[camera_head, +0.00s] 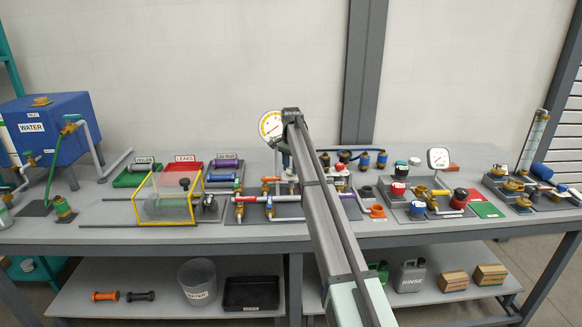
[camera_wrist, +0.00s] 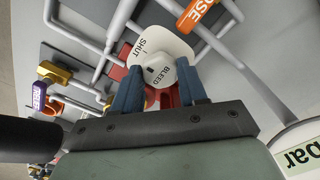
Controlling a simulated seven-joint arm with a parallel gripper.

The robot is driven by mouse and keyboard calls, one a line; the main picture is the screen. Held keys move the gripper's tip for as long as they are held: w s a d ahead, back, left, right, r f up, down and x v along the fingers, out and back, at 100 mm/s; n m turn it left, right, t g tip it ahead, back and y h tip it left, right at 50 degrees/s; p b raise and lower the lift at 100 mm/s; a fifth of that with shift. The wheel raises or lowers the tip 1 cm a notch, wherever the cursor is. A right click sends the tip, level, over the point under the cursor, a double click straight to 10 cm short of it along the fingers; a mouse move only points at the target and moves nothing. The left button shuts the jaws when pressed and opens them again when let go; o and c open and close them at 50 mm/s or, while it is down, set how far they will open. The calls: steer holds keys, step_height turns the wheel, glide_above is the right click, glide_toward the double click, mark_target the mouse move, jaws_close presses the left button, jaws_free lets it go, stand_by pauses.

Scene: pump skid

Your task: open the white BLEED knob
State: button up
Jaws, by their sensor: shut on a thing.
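In the head view my arm reaches to the middle of the bench, and the knob and the fingertips are hidden or too small to make out there.
Grey pipes cross the panel around the knob. Red parts (camera_wrist: 170,97) lie close behind the fingers. An orange label (camera_wrist: 194,14), a yellow fitting (camera_wrist: 56,73) and a gauge (camera_wrist: 300,150) are near. A round gauge (camera_head: 271,126) stands beside my wrist; a yellow-framed clear box (camera_head: 167,206) is left.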

steer(key=shift+n, duration=0.4)
steer(key=n, duration=0.3)
steer(key=shift+n, duration=0.4)
steer(key=n, duration=1.3)
steer(key=shift+n, duration=0.3)
steer(key=o, duration=1.1)
steer(key=shift+c, duration=0.2)
